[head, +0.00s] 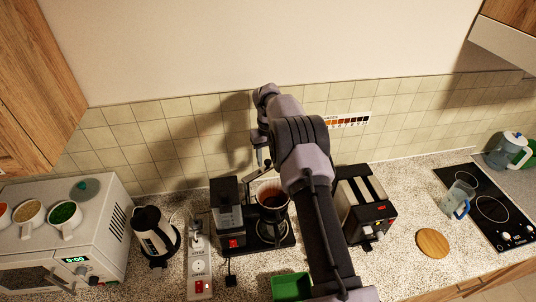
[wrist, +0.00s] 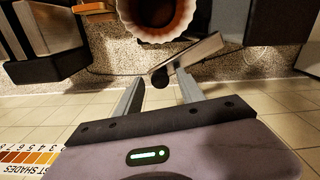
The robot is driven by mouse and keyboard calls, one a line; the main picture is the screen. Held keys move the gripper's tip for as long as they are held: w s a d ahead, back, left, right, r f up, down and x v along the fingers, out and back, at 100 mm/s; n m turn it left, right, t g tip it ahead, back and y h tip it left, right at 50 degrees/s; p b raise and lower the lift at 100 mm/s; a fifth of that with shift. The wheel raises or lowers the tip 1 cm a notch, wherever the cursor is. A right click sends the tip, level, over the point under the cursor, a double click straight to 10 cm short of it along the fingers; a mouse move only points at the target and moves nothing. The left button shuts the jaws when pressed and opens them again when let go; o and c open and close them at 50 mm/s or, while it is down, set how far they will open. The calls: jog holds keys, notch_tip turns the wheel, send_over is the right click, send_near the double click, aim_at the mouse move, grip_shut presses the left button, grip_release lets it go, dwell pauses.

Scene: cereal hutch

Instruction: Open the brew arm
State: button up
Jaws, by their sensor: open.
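The coffee maker (head: 228,217) stands on the counter in the middle of the head view, with a dark tower and a filter basket (head: 272,196) holding dark brown coffee. The basket's pale fluted filter also shows at the top of the wrist view (wrist: 157,28). A slim metal bar, apparently the brew arm (wrist: 198,52), slants past the basket, with a dark round knob (wrist: 160,77) at its near end. My gripper (wrist: 158,80) is open, with the knob between its fingertips; I cannot tell if they touch it. In the head view my gripper (head: 263,157) is above and behind the basket.
A toaster (head: 365,203) stands close to the right, partly behind my arm. A power strip (head: 199,268) and a kettle (head: 152,232) are to the left. A green container (head: 290,287) is in front. The tiled wall (head: 160,135) is close behind my gripper.

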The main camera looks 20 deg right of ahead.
notch_tip(320, 180, up, 17)
jog(key=p, duration=0.1)
jog(key=shift+r+p, duration=0.15)
jog(key=shift+p, duration=0.15)
